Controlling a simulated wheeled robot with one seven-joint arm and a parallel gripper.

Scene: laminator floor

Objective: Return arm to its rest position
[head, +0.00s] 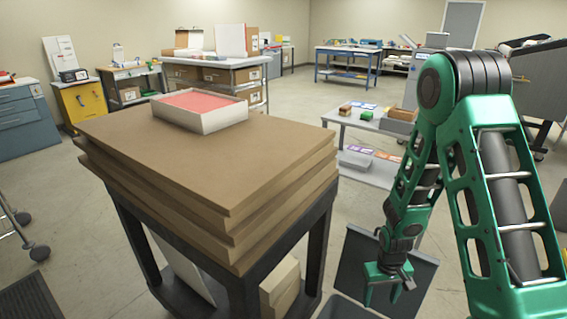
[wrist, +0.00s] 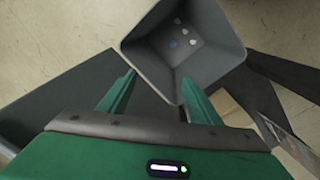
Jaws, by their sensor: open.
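My green arm comes down on the right side of the head view, bent at its top joint. My gripper (head: 388,292) hangs low at the arm's end, to the right of the board-stacked cart. In the wrist view my gripper (wrist: 158,88) has its two green fingers spread apart with nothing between them. The fingers point toward a grey open bin (wrist: 205,62), with several small round spots at its bottom. The distance from the fingertips to the bin is hard to judge.
A dark cart carries a stack of brown boards (head: 215,165) topped by a white tray (head: 215,122) with reddish contents. A low light table (head: 350,119) stands behind the arm. A dark grey panel (head: 400,268) is beside the gripper. Open floor lies at the back.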

